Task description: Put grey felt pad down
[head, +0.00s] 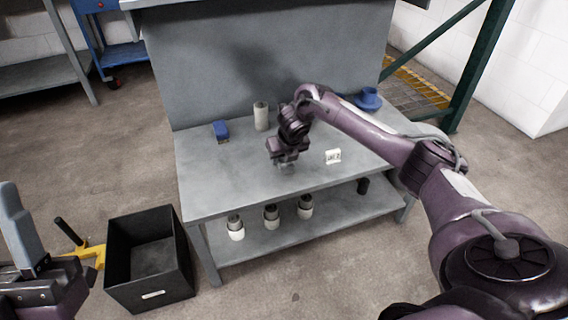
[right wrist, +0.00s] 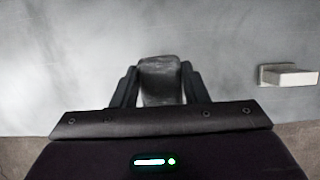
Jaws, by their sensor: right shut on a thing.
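The grey felt pad (right wrist: 161,80) is a dark grey block between the two fingers of my right gripper (right wrist: 160,90) in the right wrist view. The fingers are shut on its sides. In the head view my right gripper (head: 286,163) is low over the middle of the grey workbench top (head: 220,185). The pad is hard to make out there, and I cannot tell if it touches the bench. My left gripper (head: 30,262) shows only in part at the lower left; its jaw state is unclear.
On the bench are a blue block (head: 221,131), a pale cylinder (head: 261,116), a blue round piece (head: 368,99) and a small white labelled block (head: 333,156). Several white-and-dark cylinders (head: 271,217) stand on the lower shelf. A black bin (head: 150,258) is on the floor.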

